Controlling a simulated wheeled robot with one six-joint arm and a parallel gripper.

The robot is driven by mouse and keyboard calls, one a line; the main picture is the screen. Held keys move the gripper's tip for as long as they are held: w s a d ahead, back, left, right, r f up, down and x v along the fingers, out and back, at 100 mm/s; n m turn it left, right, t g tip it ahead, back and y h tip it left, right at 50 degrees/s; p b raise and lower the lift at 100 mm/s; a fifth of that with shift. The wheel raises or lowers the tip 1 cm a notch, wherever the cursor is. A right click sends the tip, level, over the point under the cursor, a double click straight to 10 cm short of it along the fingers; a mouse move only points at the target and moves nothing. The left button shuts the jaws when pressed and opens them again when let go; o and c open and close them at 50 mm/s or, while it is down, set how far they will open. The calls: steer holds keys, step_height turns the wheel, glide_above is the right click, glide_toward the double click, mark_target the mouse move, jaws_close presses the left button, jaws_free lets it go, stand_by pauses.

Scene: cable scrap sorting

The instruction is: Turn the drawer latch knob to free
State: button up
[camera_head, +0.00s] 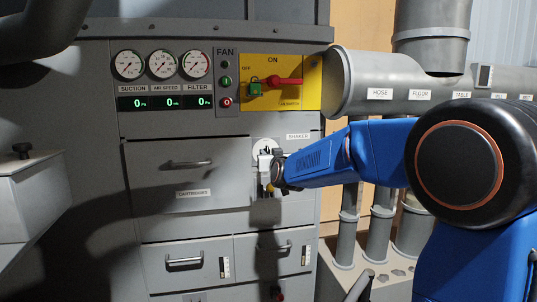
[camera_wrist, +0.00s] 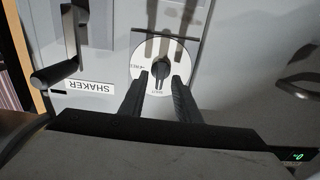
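The latch knob (camera_wrist: 160,73) is a black bar-shaped knob on a round white dial (camera_wrist: 150,58) in the wrist view. Its bar stands about upright in that picture. A small label that seems to read FREE is at the dial's left; another small label is below the knob, too small to read. My gripper (camera_wrist: 159,80) is open, with one dark finger on each side of the knob and nothing held. I cannot tell whether the fingers touch it. In the head view, the dial (camera_head: 264,146) is partly hidden behind my gripper (camera_head: 266,168).
A SHAKER label (camera_wrist: 90,86) and a crank handle (camera_wrist: 58,72) are at the left of the wrist view. The CARTRIDGES drawer (camera_head: 150,172) is left of my gripper, with smaller drawers (camera_head: 205,277) below. A red switch lever (camera_head: 284,81) sits above. Pipes stand at the right.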

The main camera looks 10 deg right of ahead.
steer(key=shift+w, duration=0.55)
jaws_close()
